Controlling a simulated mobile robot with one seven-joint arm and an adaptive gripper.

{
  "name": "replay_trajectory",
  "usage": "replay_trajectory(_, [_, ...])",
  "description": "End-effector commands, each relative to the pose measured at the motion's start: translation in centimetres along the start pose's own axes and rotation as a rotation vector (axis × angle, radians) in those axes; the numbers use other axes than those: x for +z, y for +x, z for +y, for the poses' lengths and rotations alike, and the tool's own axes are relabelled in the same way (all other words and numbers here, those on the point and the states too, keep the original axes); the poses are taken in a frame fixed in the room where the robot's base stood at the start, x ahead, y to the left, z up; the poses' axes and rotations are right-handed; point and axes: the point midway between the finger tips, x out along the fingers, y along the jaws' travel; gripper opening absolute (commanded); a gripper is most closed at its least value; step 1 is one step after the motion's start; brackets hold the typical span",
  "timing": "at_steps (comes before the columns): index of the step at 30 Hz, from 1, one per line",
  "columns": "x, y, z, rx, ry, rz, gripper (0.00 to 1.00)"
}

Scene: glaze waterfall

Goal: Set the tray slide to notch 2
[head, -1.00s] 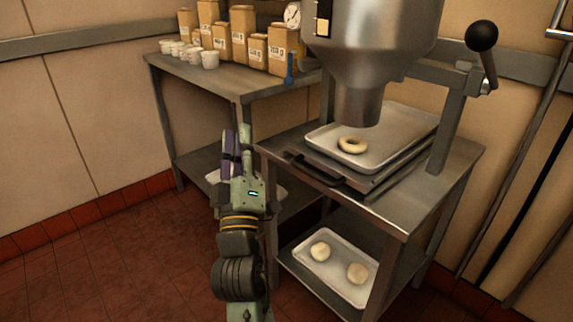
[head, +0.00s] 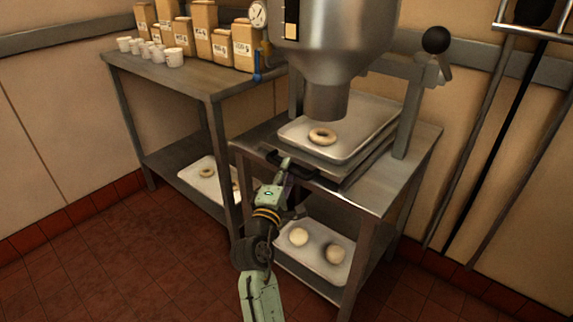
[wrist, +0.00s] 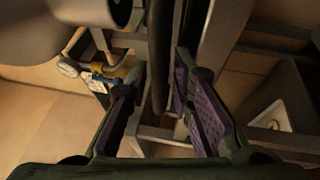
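The tray slide (head: 352,172) is a metal carriage on the stand's top, with a black handle (head: 305,171) at its front. A pale tray (head: 358,130) on it carries a dough ring (head: 322,136) under the hopper's nozzle. My gripper (head: 286,168) is at the left part of the handle. In the wrist view my gripper (wrist: 159,85) has its fingers apart, with a dark bar (wrist: 160,50), likely the handle, running between them. I see no clear contact on both sides. The notches cannot be made out.
The steel hopper (head: 330,45) hangs over the tray, with a black-knobbed lever (head: 436,40) at right. A lower tray (head: 325,265) holds two dough balls. The left table (head: 200,82) bears cups and paper bags. Open floor (head: 100,270) lies at left.

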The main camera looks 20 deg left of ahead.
Motion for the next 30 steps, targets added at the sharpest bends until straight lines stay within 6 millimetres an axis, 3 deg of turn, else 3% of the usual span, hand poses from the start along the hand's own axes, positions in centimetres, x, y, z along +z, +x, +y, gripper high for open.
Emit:
replay_trajectory(4, [0.0, 1.07, 0.05, 0.0, 0.001, 0.0, 0.21])
replay_trajectory(13, [-0.02, 1.24, -0.01, 0.0, 0.001, 0.001, 0.21])
replay_trajectory(23, [-0.03, 1.22, -0.01, 0.0, 0.001, 0.001, 0.0])
replay_trajectory(30, [-0.04, 1.21, -0.01, 0.0, 0.001, 0.001, 0.0])
